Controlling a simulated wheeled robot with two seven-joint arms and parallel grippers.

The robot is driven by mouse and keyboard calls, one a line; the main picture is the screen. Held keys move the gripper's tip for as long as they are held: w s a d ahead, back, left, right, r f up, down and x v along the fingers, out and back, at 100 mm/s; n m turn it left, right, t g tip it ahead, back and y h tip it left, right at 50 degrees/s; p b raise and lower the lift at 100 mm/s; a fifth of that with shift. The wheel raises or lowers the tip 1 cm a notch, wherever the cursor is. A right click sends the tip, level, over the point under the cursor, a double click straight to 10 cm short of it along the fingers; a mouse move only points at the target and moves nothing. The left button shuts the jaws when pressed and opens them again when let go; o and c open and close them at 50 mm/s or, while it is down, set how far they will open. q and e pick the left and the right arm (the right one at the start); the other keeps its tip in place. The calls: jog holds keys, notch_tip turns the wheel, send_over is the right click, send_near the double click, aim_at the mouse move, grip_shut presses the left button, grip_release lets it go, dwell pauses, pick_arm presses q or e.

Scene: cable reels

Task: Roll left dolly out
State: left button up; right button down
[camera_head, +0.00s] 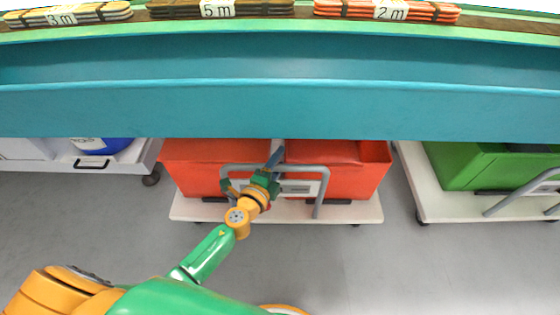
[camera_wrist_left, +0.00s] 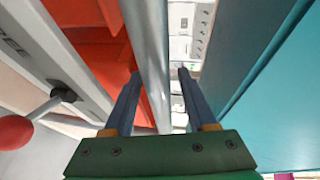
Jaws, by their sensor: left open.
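A white dolly (camera_head: 345,213) carrying red-orange bins (camera_head: 205,170) stands partly under the teal bench, with a grey tubular handle (camera_head: 318,195) at its front. My left gripper (camera_head: 275,158) reaches down at the top bar of this handle. In the left wrist view, the grey bar (camera_wrist_left: 148,50) runs between the two open fingers of the gripper (camera_wrist_left: 160,78), which are not closed on it. A red bin (camera_wrist_left: 105,60) shows beside it. Another pale dolly (camera_head: 140,160) with a blue container (camera_head: 100,146) is at the far left, partly hidden under the bench. My right gripper is not in view.
The teal bench (camera_head: 280,110) overhangs the dollies' rear. Coiled cables (camera_head: 110,12) with length labels lie on top. A dolly (camera_head: 425,190) with a green bin (camera_head: 465,168) stands to the right, separated by a narrow gap. The grey floor (camera_head: 400,270) in front is clear.

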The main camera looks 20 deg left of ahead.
pick_arm(q)
jog(key=shift+w+f, duration=0.1)
jog(key=shift+w, duration=0.35)
grip_shut()
dwell(1.1)
